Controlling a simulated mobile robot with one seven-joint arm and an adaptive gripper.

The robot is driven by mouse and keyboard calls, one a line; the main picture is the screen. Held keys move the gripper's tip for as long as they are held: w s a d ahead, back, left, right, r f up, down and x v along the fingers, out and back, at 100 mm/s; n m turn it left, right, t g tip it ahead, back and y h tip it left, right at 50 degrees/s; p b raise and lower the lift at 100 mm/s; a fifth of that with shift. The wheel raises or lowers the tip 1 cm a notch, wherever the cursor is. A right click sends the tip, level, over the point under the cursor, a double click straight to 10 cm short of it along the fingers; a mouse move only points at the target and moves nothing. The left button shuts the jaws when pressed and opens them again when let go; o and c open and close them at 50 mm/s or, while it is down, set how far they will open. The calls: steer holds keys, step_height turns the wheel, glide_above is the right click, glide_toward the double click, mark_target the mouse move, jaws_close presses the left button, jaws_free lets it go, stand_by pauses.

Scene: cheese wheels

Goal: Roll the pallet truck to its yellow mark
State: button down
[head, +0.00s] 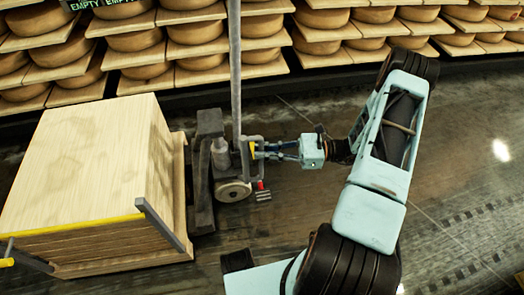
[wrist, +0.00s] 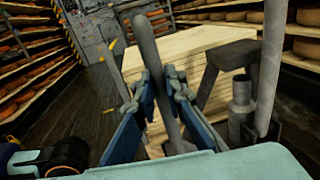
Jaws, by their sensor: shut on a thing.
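The pallet truck (head: 207,170) stands left of centre in the head view, with a dark upright frame, a pump cylinder and a pale wheel (head: 233,191). A stack of pale boards (head: 85,160) sits on it. My gripper (head: 256,150) reaches the truck from the right. In the wrist view its blue fingers (wrist: 163,88) are shut on a grey handle bar (wrist: 147,45) of the truck, which passes between them. Small yellow pieces show near the floor in the wrist view (wrist: 108,111) and at the left edge of the head view (head: 6,262); I cannot tell which is the mark.
Shelves of cheese wheels (head: 325,20) line the back, with green EMPTY signs (head: 131,23). A yellow strip (head: 75,226) runs along the load's near edge. Dark floor (head: 460,150) is free to the right. An aisle (wrist: 85,95) opens left of the load in the wrist view.

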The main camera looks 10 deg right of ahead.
steer(key=shift+w+d, duration=0.25)
steer(key=c, duration=2.2)
jaws_free()
steer(key=shift+o, duration=1.1)
steer(key=shift+s, duration=0.1)
steer(key=v, duration=1.2)
steer(key=shift+r, duration=0.1)
